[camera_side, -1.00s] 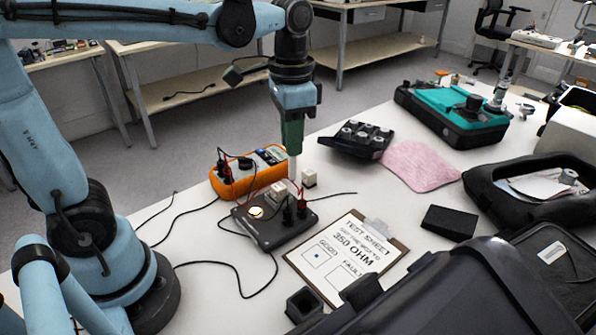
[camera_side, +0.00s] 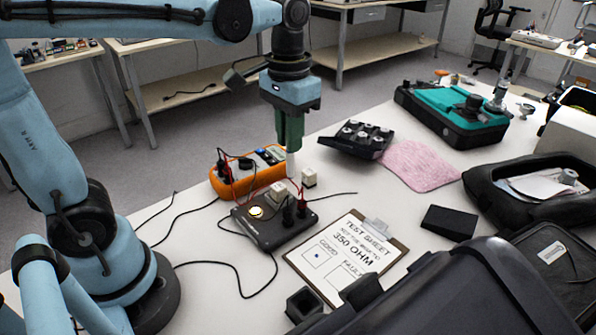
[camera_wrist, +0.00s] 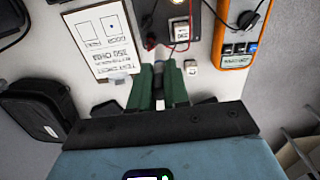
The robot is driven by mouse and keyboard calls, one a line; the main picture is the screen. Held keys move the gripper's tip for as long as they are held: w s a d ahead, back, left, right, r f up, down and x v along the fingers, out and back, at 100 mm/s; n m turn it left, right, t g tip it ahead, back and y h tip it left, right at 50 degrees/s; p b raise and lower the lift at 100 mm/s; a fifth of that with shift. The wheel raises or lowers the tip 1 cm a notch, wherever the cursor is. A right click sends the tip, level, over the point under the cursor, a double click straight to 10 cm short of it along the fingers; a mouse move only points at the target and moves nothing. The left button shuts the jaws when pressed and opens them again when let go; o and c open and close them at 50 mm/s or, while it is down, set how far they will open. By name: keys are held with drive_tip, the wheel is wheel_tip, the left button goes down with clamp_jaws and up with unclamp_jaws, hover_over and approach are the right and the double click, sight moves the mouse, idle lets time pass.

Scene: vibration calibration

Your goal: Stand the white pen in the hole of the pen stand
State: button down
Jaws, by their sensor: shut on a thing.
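The white pen (camera_side: 291,165) hangs roughly upright below the green fingers of my gripper (camera_side: 290,146) in the side view, over the area between the orange meter and the black box. My gripper is shut on its upper part. A small dark square holder with an opening, which looks like the pen stand (camera_side: 303,304), is at the front edge of the side view, well apart from the pen.
The orange meter (camera_side: 246,173) and black box (camera_side: 271,222) with red leads lie near the pen. A small white block (camera_side: 309,178) is beside it. The clipboard (camera_side: 346,255) lies between the box and the holder. A black wedge (camera_side: 449,222) and black cases stand to the right.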

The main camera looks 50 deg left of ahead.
drive_tip(key=s+d+f+n, duration=0.1)
drive_tip(key=s+d, duration=0.5)
drive_tip(key=d, duration=0.3)
drive_tip(key=s+d+f+n, duration=0.1)
drive_tip(key=s+d+n, duration=0.1)
drive_tip(key=s+d, duration=0.5)
drive_tip(key=shift+w+d+f, duration=0.25)
drive_tip(key=shift+d+f, duration=0.05)
drive_tip(key=shift+f, duration=0.5)
drive_tip(key=shift+w+d+f, duration=0.3)
drive_tip(key=shift+d+f, duration=0.05)
drive_tip(key=shift+f, duration=0.4)
drive_tip(key=shift+w+d+f, duration=0.25)
drive_tip(key=shift+d+f, duration=0.05)
drive_tip(key=shift+f, duration=0.5)
drive_tip(key=shift+f, duration=2.15)
drive_tip(key=c, duration=0.6)
unclamp_jaws()
drive_tip(key=shift+r, duration=4.05)
